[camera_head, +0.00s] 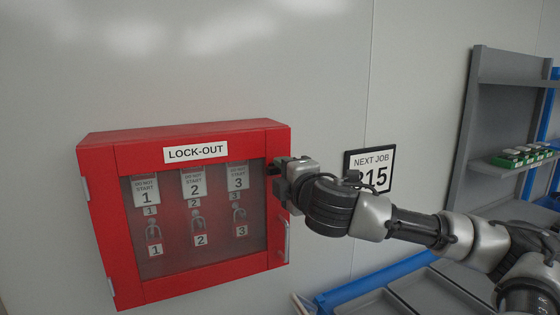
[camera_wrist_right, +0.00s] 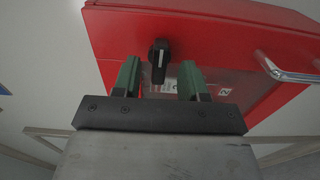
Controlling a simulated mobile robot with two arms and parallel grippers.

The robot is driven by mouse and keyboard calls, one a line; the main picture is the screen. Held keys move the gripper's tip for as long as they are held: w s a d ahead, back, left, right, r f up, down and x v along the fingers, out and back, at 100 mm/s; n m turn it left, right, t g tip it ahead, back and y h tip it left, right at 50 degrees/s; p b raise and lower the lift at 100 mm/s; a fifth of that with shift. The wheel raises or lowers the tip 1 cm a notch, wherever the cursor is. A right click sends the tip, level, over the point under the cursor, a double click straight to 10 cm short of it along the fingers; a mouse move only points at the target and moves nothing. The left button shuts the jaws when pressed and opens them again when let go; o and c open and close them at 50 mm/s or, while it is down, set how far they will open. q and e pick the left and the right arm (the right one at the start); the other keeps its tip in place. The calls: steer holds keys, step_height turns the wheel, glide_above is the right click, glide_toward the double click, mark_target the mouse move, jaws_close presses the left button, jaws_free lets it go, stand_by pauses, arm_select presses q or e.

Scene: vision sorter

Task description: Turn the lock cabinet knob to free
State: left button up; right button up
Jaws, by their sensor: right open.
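The red lock cabinet (camera_head: 200,285), labelled LOCK-OUT, hangs on the wall at the left of the head view. Behind its clear door hang numbered tags and padlocks. The cabinet also fills the upper part of the right wrist view (camera_wrist_right: 215,30). Its black knob (camera_wrist_right: 159,60) with a white mark shows there; the mark points roughly up and down in that picture. My right gripper (camera_head: 275,178) is at the cabinet's right side and hides the knob in the head view. In the wrist view its green fingers (camera_wrist_right: 160,80) are open, one on each side below the knob, apart from it.
A metal door handle (camera_head: 286,241) sits below my right gripper; it also shows in the wrist view (camera_wrist_right: 285,72). A NEXT JOB sign (camera_head: 372,161) is on the wall behind my arm. A grey shelf (camera_head: 500,80) stands at the right, with grey trays (camera_head: 385,303) below.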

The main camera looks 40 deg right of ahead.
steer(key=shift+x, duration=1.05)
jaws_close()
